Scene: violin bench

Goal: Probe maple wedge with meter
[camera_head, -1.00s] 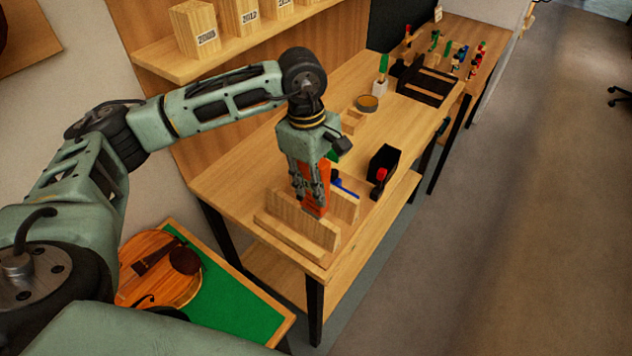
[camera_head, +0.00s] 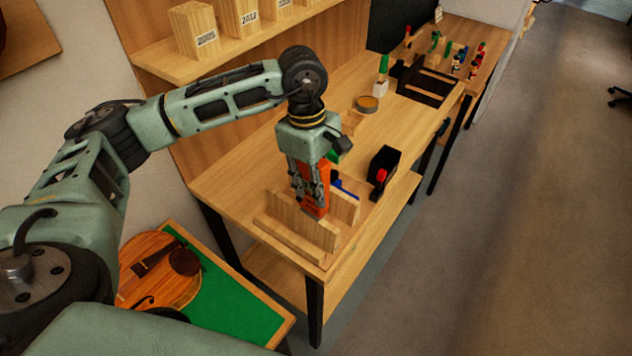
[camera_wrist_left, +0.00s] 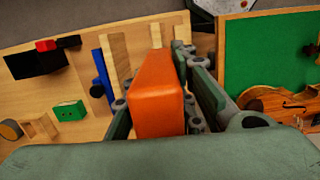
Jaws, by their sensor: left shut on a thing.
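My left gripper (camera_head: 309,196) is shut on an orange block-shaped meter (camera_head: 317,201). The meter also shows large between the fingers in the left wrist view (camera_wrist_left: 158,95). It is held upright over the near end of the bench, among pale wooden wedges. One wedge (camera_head: 302,232) lies in front of the meter and another (camera_head: 344,206) stands behind it to the right. Whether the meter touches a wedge I cannot tell. Wedges show beyond the meter in the wrist view (camera_wrist_left: 118,55). My right gripper is not in view.
A blue tool (camera_head: 345,187) lies just right of the gripper. A violin (camera_head: 160,275) lies on a green mat (camera_head: 235,304) below left. A round tin (camera_head: 367,104) stands farther back.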

